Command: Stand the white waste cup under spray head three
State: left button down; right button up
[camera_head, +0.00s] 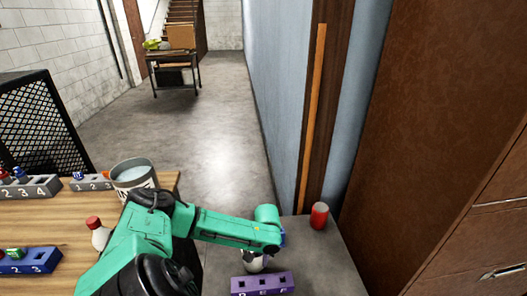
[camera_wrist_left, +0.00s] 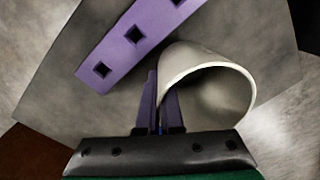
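The white cup (camera_wrist_left: 205,85) fills the middle of the left wrist view, its open mouth toward the camera. My left gripper (camera_wrist_left: 160,100) has one finger outside the cup's near wall and the other inside its mouth, with the wall pinched between them. In the head view the cup (camera_head: 252,263) is partly hidden below my left wrist, over the grey table, beside a purple block. My left gripper's fingers are hidden there. My right gripper is not in view. I cannot make out which part is spray head three; a grey block numbered 2, 3, 4 (camera_head: 30,189) stands at the far left.
The wooden table (camera_head: 40,222) holds a bucket (camera_head: 133,175), a red-capped bottle (camera_head: 98,233) and a blue numbered block (camera_head: 28,262). A brown cabinet stands right.

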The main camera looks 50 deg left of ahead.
pick_arm(q)
jog(key=shift+f, duration=1.05)
jog(key=shift+f, duration=0.1)
jog(key=c, duration=1.1)
grip_release()
